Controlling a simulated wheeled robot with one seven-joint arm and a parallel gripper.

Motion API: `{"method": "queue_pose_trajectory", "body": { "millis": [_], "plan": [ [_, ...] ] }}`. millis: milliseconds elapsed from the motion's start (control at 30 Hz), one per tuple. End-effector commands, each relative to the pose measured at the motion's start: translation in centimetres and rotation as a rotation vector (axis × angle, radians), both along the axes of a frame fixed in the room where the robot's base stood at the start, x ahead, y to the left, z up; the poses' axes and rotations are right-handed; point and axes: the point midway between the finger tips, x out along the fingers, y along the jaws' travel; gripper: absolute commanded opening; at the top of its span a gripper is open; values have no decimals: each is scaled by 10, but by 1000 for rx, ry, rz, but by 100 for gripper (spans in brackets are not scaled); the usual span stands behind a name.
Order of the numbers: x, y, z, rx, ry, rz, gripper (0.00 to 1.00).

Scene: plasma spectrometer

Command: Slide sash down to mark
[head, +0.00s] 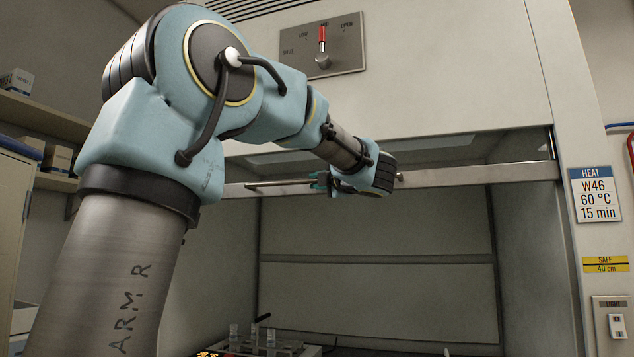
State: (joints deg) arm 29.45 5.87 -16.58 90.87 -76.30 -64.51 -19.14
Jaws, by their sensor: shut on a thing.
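The sash (470,174) of the fume hood shows as a pane with a pale metal rail along its lower edge, across the upper part of the opening. A thin handle bar (275,184) runs along the front of the rail. My gripper (320,182) is shut on this bar left of its middle; my wrist hides part of the bar and the exact finger contact. The mark is a yellow "SAFE 40 cm" label (606,264) on the right-hand frame post. The sash rail sits clearly above the label's height.
Inside the hood, a rack with small vials (262,340) stands low down, near a lit orange display (215,353). A lever panel (322,46) is above the sash. A "HEAT" card (597,194) and light switch (616,326) are on the right post. Shelves with boxes (58,158) stand left.

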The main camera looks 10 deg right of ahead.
Motion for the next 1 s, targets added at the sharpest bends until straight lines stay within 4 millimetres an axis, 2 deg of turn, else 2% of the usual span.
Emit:
{"method": "queue_pose_trajectory", "body": {
  "millis": [267,467,667,1000],
  "plan": [
    [0,0,-5,0,1,0,0],
    [0,0,-23,0,2,0,0],
    [0,-1,-56,1,3,-1,0],
    [0,-1,-133,0,3,0,0]
  ]
}}
